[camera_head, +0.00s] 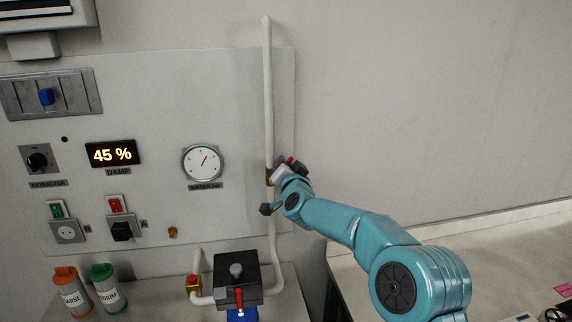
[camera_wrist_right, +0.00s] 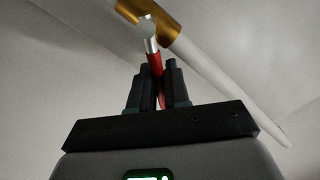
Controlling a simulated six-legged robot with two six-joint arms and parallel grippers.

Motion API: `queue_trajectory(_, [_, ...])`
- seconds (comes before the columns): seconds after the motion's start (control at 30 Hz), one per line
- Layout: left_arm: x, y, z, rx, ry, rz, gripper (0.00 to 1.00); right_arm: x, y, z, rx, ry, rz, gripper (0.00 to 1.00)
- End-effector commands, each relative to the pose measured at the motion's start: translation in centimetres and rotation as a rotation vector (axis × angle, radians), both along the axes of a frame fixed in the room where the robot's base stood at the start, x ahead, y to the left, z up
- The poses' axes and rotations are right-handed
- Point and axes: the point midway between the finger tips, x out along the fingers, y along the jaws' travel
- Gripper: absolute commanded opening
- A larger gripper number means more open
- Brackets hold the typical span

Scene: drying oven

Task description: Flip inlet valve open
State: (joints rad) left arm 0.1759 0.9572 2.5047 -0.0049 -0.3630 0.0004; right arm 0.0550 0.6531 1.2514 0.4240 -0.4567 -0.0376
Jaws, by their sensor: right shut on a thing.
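The inlet valve's brass body (camera_head: 269,177) sits on the white vertical pipe right of the water gauge. The brass also shows at the top of the right wrist view (camera_wrist_right: 170,32). Its lever has a metal stem (camera_wrist_right: 150,44) and a red handle (camera_wrist_right: 155,64). My right gripper (camera_wrist_right: 156,72) is shut on the red handle, one dark finger on each side. In the head view, my right gripper (camera_head: 290,165) is at the valve and partly hides the lever. My left gripper is not in view.
The water gauge (camera_head: 202,162) and the 45 % damp display (camera_head: 112,154) are on the wall panel. Below stand a black box (camera_head: 238,283) with a red lever, a brass fitting (camera_head: 194,283), and orange-capped (camera_head: 72,292) and green-capped (camera_head: 108,289) bottles. The wall right of the pipe is bare.

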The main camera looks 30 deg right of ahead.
Motion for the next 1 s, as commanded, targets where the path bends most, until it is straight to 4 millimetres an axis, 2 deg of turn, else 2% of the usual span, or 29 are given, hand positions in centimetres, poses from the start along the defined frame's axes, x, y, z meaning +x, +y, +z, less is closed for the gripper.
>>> queue_trajectory(0.1, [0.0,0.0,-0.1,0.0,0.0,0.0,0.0,0.0,0.0,-0.1,0.0,0.001,0.0,0.0])
queue_trajectory(0.13, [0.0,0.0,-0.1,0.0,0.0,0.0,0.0,0.0,0.0,-0.1,0.001,0.001,0.0,0.26])
queue_trajectory(0.17, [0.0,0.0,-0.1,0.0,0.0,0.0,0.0,0.0,0.0,-0.1,0.001,0.001,0.0,0.31])
queue_trajectory(0.67, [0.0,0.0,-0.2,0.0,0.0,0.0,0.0,0.0,0.0,-0.1,0.008,-0.003,0.001,0.31])
queue_trajectory(0.77, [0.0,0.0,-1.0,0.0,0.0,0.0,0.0,-0.1,-0.2,-0.6,0.05,-0.014,0.0,0.31])
queue_trajectory(0.93, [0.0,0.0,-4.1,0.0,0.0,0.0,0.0,-0.4,-1.0,-2.0,0.258,-0.07,-0.002,0.31])
queue_trajectory(1.0, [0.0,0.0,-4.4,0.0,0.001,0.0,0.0,-2.2,-0.4,-1.4,0.246,-0.066,0.001,0.31])
